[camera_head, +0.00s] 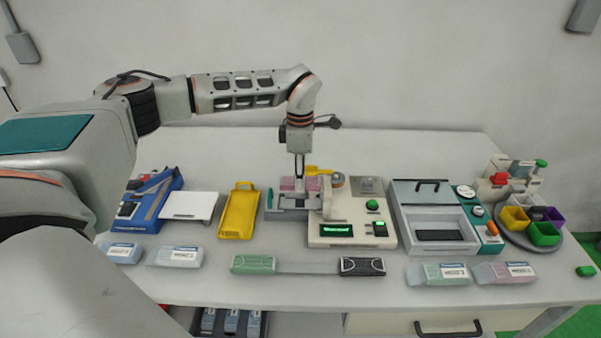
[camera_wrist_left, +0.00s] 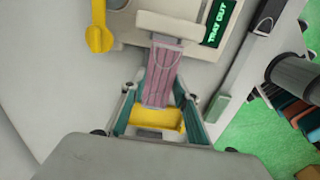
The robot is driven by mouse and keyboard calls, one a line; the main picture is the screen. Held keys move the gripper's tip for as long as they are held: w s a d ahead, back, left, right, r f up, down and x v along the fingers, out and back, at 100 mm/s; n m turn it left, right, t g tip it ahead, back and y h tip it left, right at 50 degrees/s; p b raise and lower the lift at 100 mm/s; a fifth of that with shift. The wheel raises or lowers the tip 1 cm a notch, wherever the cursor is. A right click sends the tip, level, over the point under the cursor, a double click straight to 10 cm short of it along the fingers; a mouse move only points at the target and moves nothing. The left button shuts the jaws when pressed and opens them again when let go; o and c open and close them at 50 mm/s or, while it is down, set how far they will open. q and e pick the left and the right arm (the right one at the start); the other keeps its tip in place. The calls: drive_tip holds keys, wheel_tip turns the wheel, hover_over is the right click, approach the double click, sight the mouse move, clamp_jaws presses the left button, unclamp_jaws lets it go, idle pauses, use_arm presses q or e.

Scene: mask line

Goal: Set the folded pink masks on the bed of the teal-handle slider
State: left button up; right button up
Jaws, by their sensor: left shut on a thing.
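My left gripper (camera_head: 300,172) points straight down over the left side of the cream machine and is shut on the folded pink masks (camera_head: 290,184). In the left wrist view, the pleated pink stack (camera_wrist_left: 162,75) with a pale ear loop lies between the fingers (camera_wrist_left: 158,98) and reaches toward the machine. The slider's grey bed (camera_head: 292,203) sticks out from the machine's left side, with its teal handle (camera_head: 269,198) at the left end. The masks are over or at the back of this bed; I cannot tell whether they touch it. My right gripper is out of view.
The cream machine (camera_head: 325,243) has a lit green display and a yellow lever. A yellow tray (camera_head: 237,213) stands close left of the slider. A lidded grey box (camera_head: 435,236) stands to the right. A long green-and-black bar (camera_head: 305,267) lies in front.

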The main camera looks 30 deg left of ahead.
use_arm(q)
hover_over(300, 203)
drive_tip(key=shift+f, duration=2.1)
drive_tip(key=shift+f+b, duration=0.4)
drive_tip(key=shift+f, duration=0.6)
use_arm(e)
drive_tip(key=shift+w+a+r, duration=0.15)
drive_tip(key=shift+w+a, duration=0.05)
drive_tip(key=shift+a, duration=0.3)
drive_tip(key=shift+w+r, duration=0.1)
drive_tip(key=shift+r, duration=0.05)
use_arm(q)
drive_tip(key=shift+f+p, duration=0.2)
drive_tip(key=shift+p, duration=0.25)
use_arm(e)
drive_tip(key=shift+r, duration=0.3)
use_arm(q)
drive_tip(key=o, duration=0.9)
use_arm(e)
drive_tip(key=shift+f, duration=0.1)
